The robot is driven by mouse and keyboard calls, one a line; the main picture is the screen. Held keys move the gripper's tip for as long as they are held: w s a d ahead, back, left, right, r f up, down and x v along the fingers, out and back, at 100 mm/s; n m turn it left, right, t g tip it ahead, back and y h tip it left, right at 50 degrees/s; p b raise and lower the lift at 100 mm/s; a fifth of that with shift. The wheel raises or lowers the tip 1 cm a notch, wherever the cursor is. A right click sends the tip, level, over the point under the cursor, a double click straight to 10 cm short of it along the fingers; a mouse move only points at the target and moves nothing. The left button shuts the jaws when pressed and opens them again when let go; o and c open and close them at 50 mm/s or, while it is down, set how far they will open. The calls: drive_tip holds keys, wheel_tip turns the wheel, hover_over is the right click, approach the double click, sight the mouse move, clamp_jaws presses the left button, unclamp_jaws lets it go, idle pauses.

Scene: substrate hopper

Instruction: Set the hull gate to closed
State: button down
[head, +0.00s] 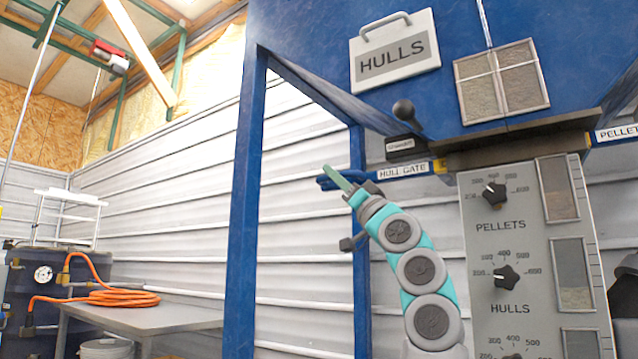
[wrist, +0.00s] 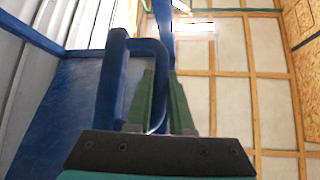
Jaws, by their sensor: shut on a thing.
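The hull gate (head: 403,171) is a blue slide bar with a white "HULL GATE" label, sticking out to the left from under the blue hopper. Its blue loop handle (head: 326,183) is at the bar's left end. My gripper (head: 335,176) is at this handle, with green fingers. In the wrist view the blue loop handle (wrist: 117,75) fills the middle left. One side of the loop passes between the two fingers of my gripper (wrist: 161,80), which are shut on it. In the head view my gripper hides part of the handle and bar.
A black ball-knob lever (head: 405,110) and a small dark label block (head: 405,149) are just above the bar. A grey dial panel (head: 505,240) stands right of my arm. A blue post (head: 246,200) stands to the left. A bench (head: 150,318) holds an orange hose.

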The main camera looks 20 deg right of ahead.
sight(348, 175)
drive_tip(key=shift+s+d, duration=0.65)
drive_tip(key=shift+s, duration=0.35)
drive_tip(key=c, duration=0.8)
unclamp_jaws()
drive_tip(key=shift+s+d+f+b, duration=0.15)
drive_tip(key=shift+s+f+b, duration=0.2)
drive_tip(key=shift+f, duration=0.1)
drive_tip(key=b+v, duration=0.2)
drive_tip(key=v, duration=0.4)
drive_tip(key=shift+s+f, duration=0.2)
drive_tip(key=shift+s, duration=0.1)
drive_tip(key=shift+d, duration=0.15)
